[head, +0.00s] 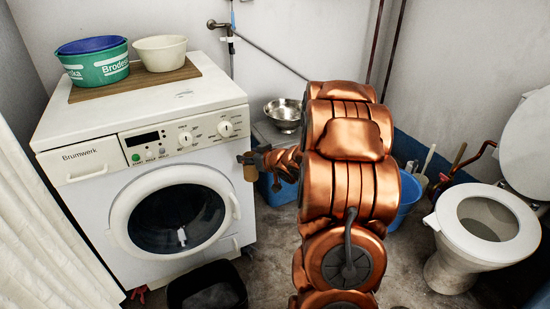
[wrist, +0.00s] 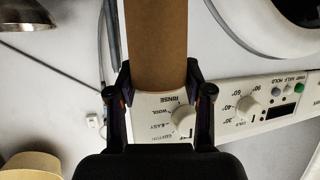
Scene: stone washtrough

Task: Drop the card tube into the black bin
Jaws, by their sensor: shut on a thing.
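The card tube (wrist: 156,42) is plain brown and runs up out of the top of the wrist view between the two fingers of my gripper (wrist: 158,80). My gripper is shut on it. In the head view my gripper (head: 254,158) is in front of the right edge of the washing machine, with the tube (head: 250,173) small and hanging below the fingers. The black bin (head: 207,287) stands on the floor at the bottom, in front of the washing machine, below and to the left of my gripper. Its inside looks dark grey.
The white washing machine (head: 165,160) has a round door and carries a board (head: 135,84) with a green tub (head: 105,68) and a cream bowl (head: 161,53). A steel bowl (head: 283,114) is behind my arm. A toilet (head: 487,225) and blue bucket (head: 407,199) are at right.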

